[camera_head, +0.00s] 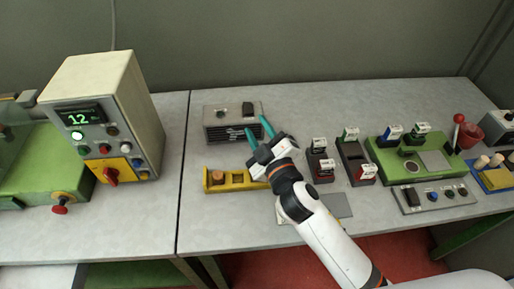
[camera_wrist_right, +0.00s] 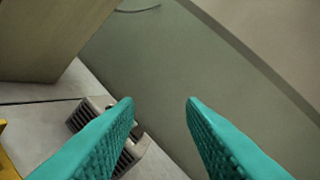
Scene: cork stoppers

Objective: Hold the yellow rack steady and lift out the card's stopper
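The yellow rack (camera_head: 240,184) lies on the table in the head view. A brown cork stopper (camera_head: 217,176) stands at its left end. The rack's right end is hidden behind my right gripper. My right gripper (camera_head: 258,130) has teal fingers spread apart with nothing between them. It hangs above and behind the rack, near the grey slotted box. In the right wrist view its fingers (camera_wrist_right: 160,108) also stand wide apart, and a yellow piece (camera_wrist_right: 4,155) shows at the left edge. I cannot tell which card is the task's card. My left gripper is not in view.
The grey slotted box (camera_head: 220,131) stands behind the rack. Dark blocks with small cards (camera_head: 351,133) stand right of my arm. Farther right are a green machine (camera_head: 388,167), a red pot (camera_head: 470,136) and pale stoppers on a yellow-blue tray (camera_head: 495,181). A control box (camera_head: 118,90) stands left.

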